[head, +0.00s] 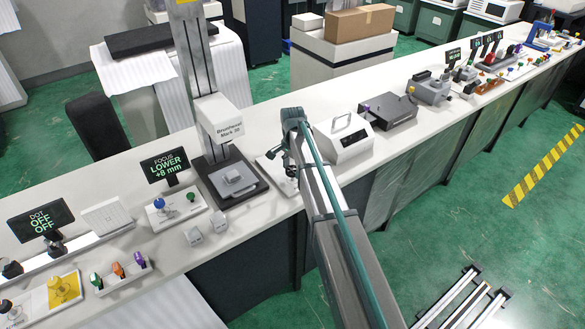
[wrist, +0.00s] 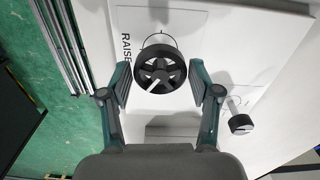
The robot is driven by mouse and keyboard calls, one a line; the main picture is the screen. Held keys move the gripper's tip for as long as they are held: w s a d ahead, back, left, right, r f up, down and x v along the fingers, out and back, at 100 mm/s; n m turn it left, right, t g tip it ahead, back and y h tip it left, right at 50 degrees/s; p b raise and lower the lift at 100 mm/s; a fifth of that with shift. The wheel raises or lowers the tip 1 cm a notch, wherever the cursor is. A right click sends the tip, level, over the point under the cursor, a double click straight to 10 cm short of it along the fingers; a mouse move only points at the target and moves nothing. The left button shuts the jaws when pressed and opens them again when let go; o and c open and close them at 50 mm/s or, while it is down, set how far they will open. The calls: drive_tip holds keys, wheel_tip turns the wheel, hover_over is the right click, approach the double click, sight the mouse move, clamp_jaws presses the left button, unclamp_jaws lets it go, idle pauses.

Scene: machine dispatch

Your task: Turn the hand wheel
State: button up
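The hand wheel (wrist: 159,68) is black, round and spoked, with a small white mark near its lower rim. It sits on a white plate printed "RAISE" (wrist: 127,38). My gripper (wrist: 160,87) is open, with one finger on each side of the wheel's lower part. Gaps show between the fingers and the rim, and nothing is held. In the head view my gripper (head: 285,160) is low over the bench, and my arm hides most of the wheel there. A display (head: 164,166) reads "FOCUS LOWER +8 mm".
A black knob (wrist: 241,124) is right of the wheel in the wrist view. A column stand marked "Brunnhead Mark III" (head: 222,120) is left of my gripper, and a white box instrument (head: 343,138) is right of it.

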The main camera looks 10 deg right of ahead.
drive_tip(key=c, duration=0.6)
drive_tip(key=shift+c, duration=0.2)
drive_tip(key=shift+n, duration=0.4)
drive_tip(key=n+b, duration=0.1)
drive_tip(key=n, duration=0.3)
drive_tip(key=n+b, duration=0.1)
drive_tip(key=n, duration=0.4)
drive_tip(key=shift+n, duration=0.4)
drive_tip(key=o, duration=1.2)
drive_tip(key=shift+c, duration=0.2)
